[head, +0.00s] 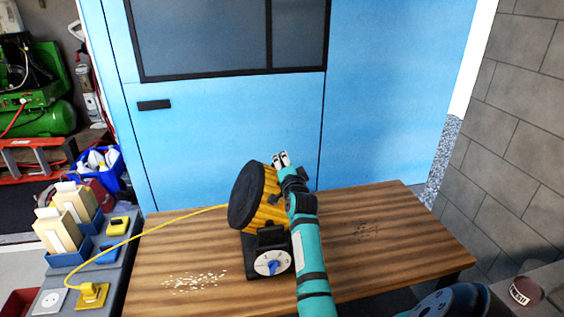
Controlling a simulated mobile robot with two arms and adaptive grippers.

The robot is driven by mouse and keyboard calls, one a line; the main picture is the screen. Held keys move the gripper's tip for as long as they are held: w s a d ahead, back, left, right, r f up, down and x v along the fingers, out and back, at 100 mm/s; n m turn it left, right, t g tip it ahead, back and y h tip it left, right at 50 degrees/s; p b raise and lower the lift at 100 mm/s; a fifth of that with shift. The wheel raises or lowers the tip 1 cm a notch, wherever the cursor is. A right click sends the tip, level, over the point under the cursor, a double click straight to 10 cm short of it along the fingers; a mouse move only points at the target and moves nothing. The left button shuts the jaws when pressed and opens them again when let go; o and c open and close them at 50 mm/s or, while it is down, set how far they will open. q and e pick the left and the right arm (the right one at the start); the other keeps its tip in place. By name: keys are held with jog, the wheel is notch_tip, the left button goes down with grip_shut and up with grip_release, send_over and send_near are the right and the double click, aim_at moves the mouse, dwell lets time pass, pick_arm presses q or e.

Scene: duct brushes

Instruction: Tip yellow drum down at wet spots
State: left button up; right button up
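The yellow drum (271,212) is ribbed, with a dark round face turned to the left. It sits tilted on a black base with a white dial and blue knob (272,263), on the wooden table. A yellow cord (150,229) runs from it to the left. Pale flecks (195,281) lie on the table left of the drum, and a patch of small dark marks (371,230) lies to its right; I cannot tell which are wet. My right gripper (281,160) is beyond the drum's upper right edge, its fingertips slightly apart and seemingly empty. My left gripper is out of view.
The wooden table (420,235) is mostly bare on the right. On the left, a grey bench holds a yellow plug (91,295) and blue bins with boxes (62,230). A labelled cup (526,291) is at the lower right.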

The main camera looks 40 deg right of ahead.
jog(key=o, duration=0.4)
jog(key=shift+d+f, duration=0.1)
jog(key=shift+f, duration=0.05)
jog(key=shift+c, duration=0.2)
jog(key=shift+s+a, duration=0.3)
jog(key=v, duration=1.1)
jog(key=shift+s, duration=0.2)
